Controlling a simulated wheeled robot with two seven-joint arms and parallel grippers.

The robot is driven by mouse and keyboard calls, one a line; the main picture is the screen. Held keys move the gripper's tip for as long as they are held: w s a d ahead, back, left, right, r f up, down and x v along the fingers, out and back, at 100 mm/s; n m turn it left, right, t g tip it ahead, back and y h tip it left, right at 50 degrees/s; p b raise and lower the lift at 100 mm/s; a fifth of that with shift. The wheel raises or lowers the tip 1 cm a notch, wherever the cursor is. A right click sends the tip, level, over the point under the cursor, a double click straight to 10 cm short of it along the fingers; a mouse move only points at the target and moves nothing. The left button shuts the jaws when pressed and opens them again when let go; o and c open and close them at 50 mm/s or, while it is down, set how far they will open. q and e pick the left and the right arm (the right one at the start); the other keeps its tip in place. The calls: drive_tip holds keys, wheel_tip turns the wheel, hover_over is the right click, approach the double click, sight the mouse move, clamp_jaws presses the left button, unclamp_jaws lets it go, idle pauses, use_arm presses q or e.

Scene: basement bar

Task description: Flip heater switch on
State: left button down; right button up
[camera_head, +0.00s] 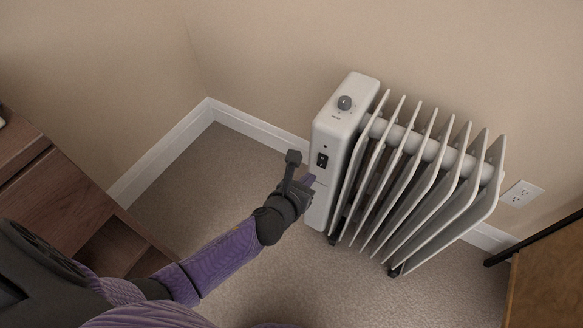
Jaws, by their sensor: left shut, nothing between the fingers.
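A white oil-filled heater (345,130) with several upright fins stands on the carpet against the wall. A grey round knob (344,103) sits on top of its control panel. A small black switch (322,160) is on the panel's front face. My left gripper (308,180) is shut and empty. Its fingertips are just below the switch in the picture, close to the panel; I cannot tell whether they touch it. The switch's on or off position is too small to tell. My right gripper is not in view.
A brown wooden cabinet (50,195) with an open shelf stands at the left. A wall outlet (521,193) is right of the heater. A wooden piece of furniture (548,275) is at the lower right. Carpet (190,180) between cabinet and heater is clear.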

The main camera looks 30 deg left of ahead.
use_arm(q)
drive_tip(key=p+v, duration=0.3)
drive_tip(key=v, duration=0.6)
drive_tip(key=shift+p, duration=0.3)
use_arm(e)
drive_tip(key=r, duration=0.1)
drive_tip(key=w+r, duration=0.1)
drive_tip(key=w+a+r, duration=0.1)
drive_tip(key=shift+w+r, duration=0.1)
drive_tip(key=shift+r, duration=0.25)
use_arm(q)
drive_tip(key=shift+a+r, duration=0.1)
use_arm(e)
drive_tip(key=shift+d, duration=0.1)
